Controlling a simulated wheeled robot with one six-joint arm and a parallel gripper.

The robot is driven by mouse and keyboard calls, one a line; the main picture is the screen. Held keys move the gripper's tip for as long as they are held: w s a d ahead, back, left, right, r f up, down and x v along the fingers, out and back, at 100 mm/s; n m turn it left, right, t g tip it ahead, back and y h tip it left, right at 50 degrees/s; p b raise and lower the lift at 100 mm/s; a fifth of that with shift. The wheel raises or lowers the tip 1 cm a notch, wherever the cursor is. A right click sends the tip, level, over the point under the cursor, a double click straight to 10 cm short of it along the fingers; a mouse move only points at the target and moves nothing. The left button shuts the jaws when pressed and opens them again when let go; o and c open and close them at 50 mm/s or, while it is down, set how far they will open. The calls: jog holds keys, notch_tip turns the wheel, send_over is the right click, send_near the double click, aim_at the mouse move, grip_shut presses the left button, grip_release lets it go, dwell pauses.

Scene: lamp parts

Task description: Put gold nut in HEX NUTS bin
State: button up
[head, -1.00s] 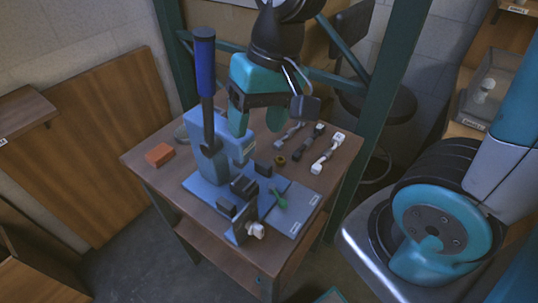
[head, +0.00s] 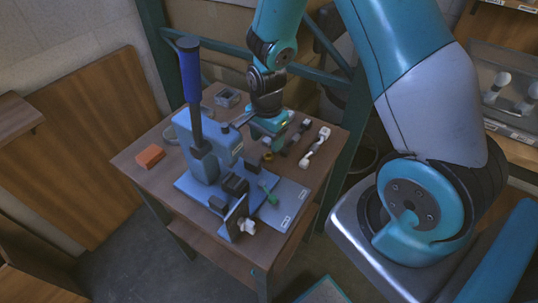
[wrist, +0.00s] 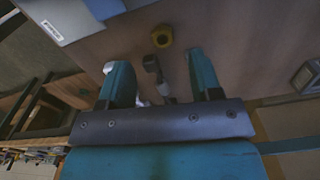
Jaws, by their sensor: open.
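The gold nut (head: 268,156) is a small ring lying flat on the wooden table, just behind the blue press plate. In the wrist view the gold nut (wrist: 162,36) lies beyond my fingertips, roughly in line with the gap between them. My gripper (head: 272,142) points down over the table close to the nut, and it partly covers the jointed parts there. In the wrist view my gripper (wrist: 160,72) is open, with its two teal fingers apart and no nut between them. I cannot make out a HEX NUTS label in these views.
A blue arbor press (head: 203,155) with an upright lever stands left of my gripper. A white-ended part (head: 315,147) lies to the right, an orange block (head: 150,156) at left, a grey box (head: 227,97) at the back. A shelf bin (head: 505,90) is at far right.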

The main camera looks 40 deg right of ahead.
aim_at(268, 153)
jog(key=shift+w+d+f+p, duration=0.1)
jog(key=shift+f+p, duration=0.3)
jog(key=shift+f, duration=1.3)
jog(key=shift+w+d+f+p, duration=0.1)
jog(key=shift+f+p, duration=0.3)
jog(key=shift+f, duration=1.25)
jog(key=shift+c, duration=0.2)
jog(key=c, duration=1)
jog(key=shift+r, duration=0.2)
